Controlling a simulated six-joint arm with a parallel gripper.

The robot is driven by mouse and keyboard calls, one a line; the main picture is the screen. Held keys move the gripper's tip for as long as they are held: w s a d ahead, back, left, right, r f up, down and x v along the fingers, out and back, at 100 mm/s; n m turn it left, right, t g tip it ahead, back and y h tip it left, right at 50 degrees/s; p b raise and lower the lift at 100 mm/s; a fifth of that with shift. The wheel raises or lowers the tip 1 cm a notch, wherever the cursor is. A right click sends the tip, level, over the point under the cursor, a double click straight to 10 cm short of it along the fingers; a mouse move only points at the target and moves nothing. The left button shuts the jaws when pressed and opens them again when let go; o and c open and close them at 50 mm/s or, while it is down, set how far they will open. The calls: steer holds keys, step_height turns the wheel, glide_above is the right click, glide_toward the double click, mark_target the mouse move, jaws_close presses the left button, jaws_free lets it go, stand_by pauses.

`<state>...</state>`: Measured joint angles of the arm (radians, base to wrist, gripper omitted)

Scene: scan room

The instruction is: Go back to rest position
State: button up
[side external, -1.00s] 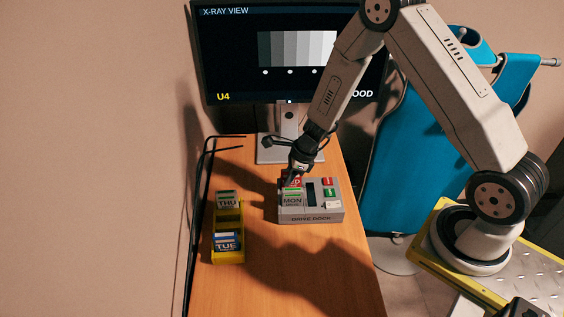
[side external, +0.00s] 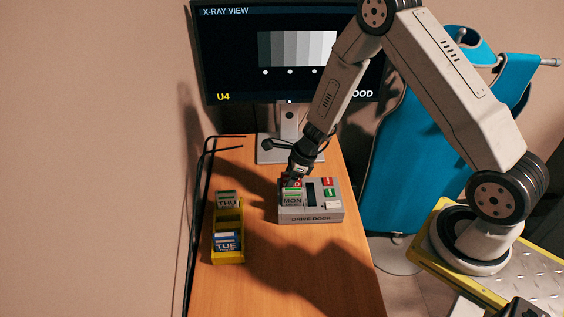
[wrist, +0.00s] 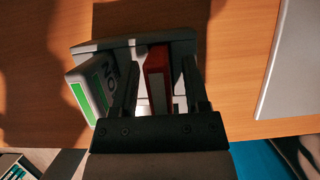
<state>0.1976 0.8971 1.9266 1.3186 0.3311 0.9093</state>
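My gripper (side external: 293,178) is low over the back left of the grey drive dock (side external: 310,218) in the side view. In the wrist view its two fingers (wrist: 158,80) stand apart, one on each side of a red cartridge (wrist: 157,62), with visible gaps. The red cartridge (side external: 298,184) shows only partly in the side view, behind a grey-green MON cartridge (side external: 292,200) that stands in the dock. The MON cartridge also shows left of the fingers in the wrist view (wrist: 92,92). How deep the red one sits is hidden.
A yellow rack (side external: 229,257) holds a THU cartridge (side external: 227,201) and a blue TUE cartridge (side external: 227,242). The monitor (side external: 220,60) stands behind the dock. A black rail (side external: 196,215) runs along the table's left edge. The front of the table (side external: 290,290) is clear.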

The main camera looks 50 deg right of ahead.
steer(key=shift+o, duration=0.8)
steer(key=shift+r, duration=0.15)
steer(key=shift+r, duration=3.3)
steer(key=shift+s+a+r+n, duration=0.2)
steer(key=shift+s+r+n, duration=0.15)
steer(key=shift+r+n, duration=0.25)
steer(key=s+a+r+n+h, duration=0.1)
steer(key=s+r+n, duration=0.4)
steer(key=n, duration=0.8)
steer(key=s+a+r+n+h, duration=0.1)
steer(key=s+r+n, duration=0.3)
steer(key=s+n, duration=0.6)
steer(key=n+h, duration=0.1)
steer(key=n, duration=0.2)
steer(key=shift+s+a+r+g, duration=0.15)
steer(key=shift+a+r+g, duration=0.2)
steer(key=shift+g, duration=0.05)
